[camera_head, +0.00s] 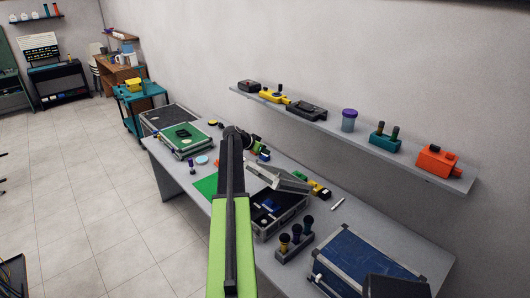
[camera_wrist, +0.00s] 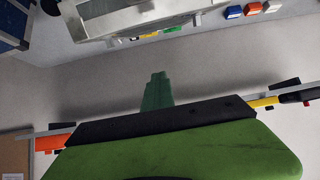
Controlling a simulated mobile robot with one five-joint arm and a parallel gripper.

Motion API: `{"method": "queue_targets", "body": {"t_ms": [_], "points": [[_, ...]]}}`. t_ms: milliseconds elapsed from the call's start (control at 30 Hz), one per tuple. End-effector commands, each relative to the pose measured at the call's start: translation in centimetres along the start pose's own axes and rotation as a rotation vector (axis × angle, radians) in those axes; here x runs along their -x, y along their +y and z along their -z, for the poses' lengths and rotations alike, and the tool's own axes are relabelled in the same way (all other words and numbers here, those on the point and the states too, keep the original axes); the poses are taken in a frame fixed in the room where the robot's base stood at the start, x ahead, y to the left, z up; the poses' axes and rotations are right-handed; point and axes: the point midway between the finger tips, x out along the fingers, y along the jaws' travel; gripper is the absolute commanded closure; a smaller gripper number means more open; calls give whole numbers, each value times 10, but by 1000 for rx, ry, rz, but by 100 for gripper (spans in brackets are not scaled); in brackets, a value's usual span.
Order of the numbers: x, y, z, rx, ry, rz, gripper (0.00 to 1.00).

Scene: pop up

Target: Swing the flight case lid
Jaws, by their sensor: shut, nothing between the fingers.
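An open flight case (camera_head: 283,222) with silver edges and a dark interior stands on the grey workbench. Its pale grey lid (camera_head: 284,178) is tilted up over the back of the case, and a blue item lies inside. In the wrist view, a silver-edged grey panel that looks like the lid (camera_wrist: 130,18) fills the upper part. In the head view my own arm hides most of the gripper.
A holder with several dark-topped tools (camera_head: 294,244) stands before the case. A blue case (camera_head: 362,260) lies to its right, and a case with a green board (camera_head: 186,138) to the left. A wall shelf (camera_head: 340,130) with devices runs above the workbench (camera_head: 420,245).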

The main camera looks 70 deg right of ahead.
Motion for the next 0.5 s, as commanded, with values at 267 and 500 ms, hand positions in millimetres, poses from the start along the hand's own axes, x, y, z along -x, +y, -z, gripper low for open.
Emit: {"method": "queue_targets", "body": {"t_ms": [267, 500], "points": [[-2, 0, 28, -1, 0, -1, 100], [-6, -1, 49, 0, 0, 0, 100]]}}
